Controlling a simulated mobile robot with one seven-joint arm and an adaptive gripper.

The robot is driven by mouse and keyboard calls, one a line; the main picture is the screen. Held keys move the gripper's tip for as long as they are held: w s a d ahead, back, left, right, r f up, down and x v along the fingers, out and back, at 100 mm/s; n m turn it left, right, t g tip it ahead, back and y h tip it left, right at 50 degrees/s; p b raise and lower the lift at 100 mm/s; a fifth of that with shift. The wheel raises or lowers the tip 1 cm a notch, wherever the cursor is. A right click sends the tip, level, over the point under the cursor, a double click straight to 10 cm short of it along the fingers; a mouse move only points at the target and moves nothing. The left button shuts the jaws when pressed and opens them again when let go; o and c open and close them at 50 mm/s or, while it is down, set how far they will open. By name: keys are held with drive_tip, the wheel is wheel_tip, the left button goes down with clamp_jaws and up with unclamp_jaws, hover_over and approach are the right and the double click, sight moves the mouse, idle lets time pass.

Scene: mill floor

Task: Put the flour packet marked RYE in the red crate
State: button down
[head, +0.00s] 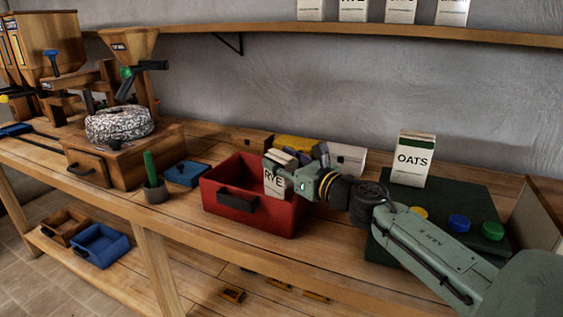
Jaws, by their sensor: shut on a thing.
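The flour packet marked RYE (274,183) is cream with dark lettering and looks upright. My gripper (284,172) is shut on it. The packet shows in front of the right part of the red crate (228,210). Its lower end overlaps the crate's opening and front wall, and I cannot tell whether it touches the crate. The red crate stands on the wooden bench and has a dark handle on its front. My gripper and the packet hide part of the crate's right side.
A packet marked OATS (413,159) stands on a dark green board (480,190) with coloured round knobs. A shelf (350,34) with packets runs above.

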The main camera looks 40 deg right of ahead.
drive_tip(key=shift+f+b, duration=0.45)
drive_tip(key=c, duration=0.9)
unclamp_jaws()
